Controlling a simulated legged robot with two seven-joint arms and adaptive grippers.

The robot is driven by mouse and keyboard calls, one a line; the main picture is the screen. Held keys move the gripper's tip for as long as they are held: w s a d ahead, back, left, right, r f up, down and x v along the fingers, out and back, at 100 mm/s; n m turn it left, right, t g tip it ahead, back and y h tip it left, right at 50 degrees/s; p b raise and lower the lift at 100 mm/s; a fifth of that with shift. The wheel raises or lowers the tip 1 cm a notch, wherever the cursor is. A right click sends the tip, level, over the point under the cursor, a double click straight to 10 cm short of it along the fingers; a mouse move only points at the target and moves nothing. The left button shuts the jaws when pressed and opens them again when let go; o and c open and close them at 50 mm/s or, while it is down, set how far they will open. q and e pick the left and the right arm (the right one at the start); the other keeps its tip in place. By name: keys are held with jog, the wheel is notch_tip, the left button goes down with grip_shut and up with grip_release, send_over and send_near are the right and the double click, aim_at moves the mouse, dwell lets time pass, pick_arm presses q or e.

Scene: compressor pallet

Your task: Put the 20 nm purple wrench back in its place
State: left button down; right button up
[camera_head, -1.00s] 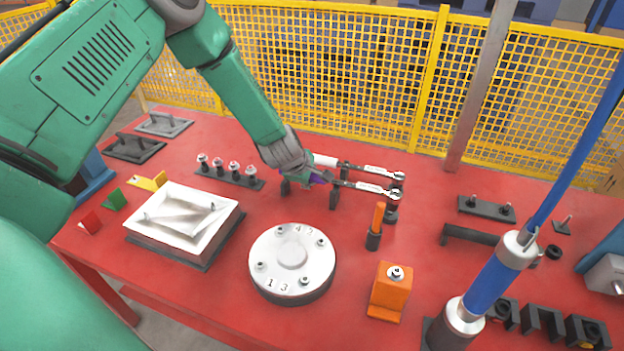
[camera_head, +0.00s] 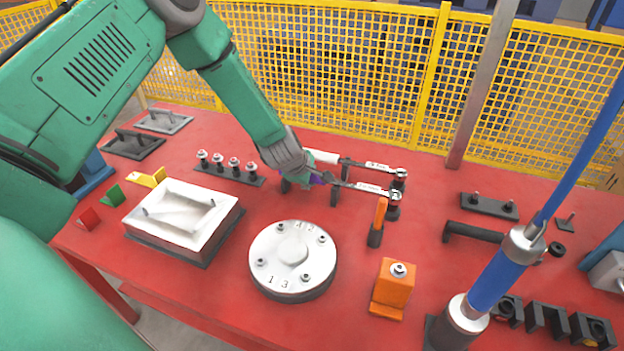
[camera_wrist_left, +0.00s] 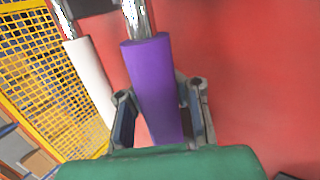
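The purple wrench (camera_head: 367,187) lies roughly level, its ring end over a black post and its shaft over a black holder. Its purple handle (camera_wrist_left: 155,85) fills the middle of the left wrist view. My left gripper (camera_head: 316,178) is at this handle; in the left wrist view its fingers (camera_wrist_left: 160,108) stand on either side of it, seemingly with small gaps. A second wrench with a white handle (camera_head: 322,157) lies parallel just behind, on similar holders; its handle also shows in the left wrist view (camera_wrist_left: 90,80). My right gripper is not in view.
A round numbered flange (camera_head: 292,258) and a white tray-like block (camera_head: 184,218) stand in front. An orange-handled tool (camera_head: 379,220) and an orange block (camera_head: 392,287) stand to the right. Several bolts stand in a rack (camera_head: 230,174) at left. A yellow mesh fence (camera_head: 330,75) runs behind.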

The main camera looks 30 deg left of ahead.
pick_arm(q)
jog(key=shift+f, duration=0.25)
jog(key=c, duration=1.7)
grip_release()
jog(key=shift+o, duration=0.3)
jog(key=v, duration=1.2)
jog(key=shift+w, duration=0.1)
